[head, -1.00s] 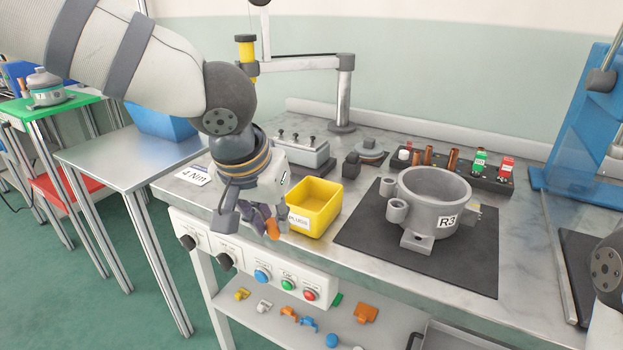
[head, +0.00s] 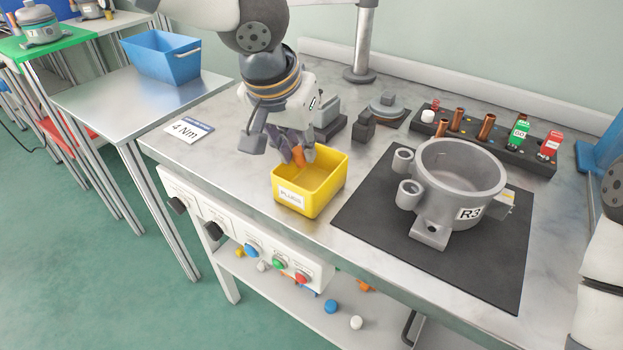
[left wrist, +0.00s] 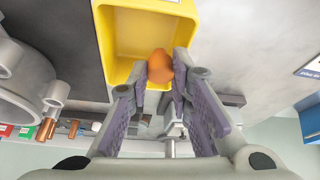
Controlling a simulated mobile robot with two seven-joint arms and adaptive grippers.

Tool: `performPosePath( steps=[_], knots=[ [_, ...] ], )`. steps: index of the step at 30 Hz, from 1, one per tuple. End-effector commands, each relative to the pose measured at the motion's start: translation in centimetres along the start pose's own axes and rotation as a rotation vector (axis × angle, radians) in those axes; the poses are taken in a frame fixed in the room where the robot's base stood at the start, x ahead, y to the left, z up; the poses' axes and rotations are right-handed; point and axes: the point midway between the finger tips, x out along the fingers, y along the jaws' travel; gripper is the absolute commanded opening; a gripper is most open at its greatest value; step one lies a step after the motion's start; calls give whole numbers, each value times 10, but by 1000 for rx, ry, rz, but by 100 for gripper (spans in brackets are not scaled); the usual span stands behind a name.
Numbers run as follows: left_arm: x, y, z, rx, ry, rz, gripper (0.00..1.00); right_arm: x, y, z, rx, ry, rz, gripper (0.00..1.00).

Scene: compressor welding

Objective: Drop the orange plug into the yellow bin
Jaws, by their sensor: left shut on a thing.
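The orange plug (head: 299,156) is between the fingertips of my left gripper (head: 298,157), which is shut on it. The plug also shows in the left wrist view (left wrist: 160,67), between the purple finger pads and in front of the bin opening. The yellow bin (head: 295,200), with a label reading PLUGS, stands on the bench near its front edge. My left gripper is over the bin's back left part. In the left wrist view the yellow bin (left wrist: 203,20) lies beyond the fingertips. The bin's visible inside looks empty. My right gripper is not in view.
A grey compressor housing (head: 450,185) marked R3 stands on a black mat (head: 374,216) right of the bin. A dark rack (head: 480,140) with copper tubes and colored parts is behind it. A blue bin (head: 160,57) sits on the left table. Buttons line the bench front.

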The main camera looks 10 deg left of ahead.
Motion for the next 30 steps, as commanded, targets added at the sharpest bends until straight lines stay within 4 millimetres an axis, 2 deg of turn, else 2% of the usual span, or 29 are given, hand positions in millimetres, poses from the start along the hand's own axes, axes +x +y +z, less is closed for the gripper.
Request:
performPosePath(
  steps=[6, 7, 10, 20, 23, 30],
  knots=[
    [0, 0, 0, 0, 1, 0, 0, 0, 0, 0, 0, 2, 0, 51],
    [0, 0, 0, 0, 1, 0, 22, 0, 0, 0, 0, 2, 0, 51],
    [0, 0, 0, -1, 1, 0, 43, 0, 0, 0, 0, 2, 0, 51],
    [-3, 0, 0, -1, 2, -1, 43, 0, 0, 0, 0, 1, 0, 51],
    [-21, -1, -2, -3, 6, -1, 43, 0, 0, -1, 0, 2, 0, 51],
    [-86, 0, -1, -2, 7, -1, 43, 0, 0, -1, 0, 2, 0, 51]
  ],
)
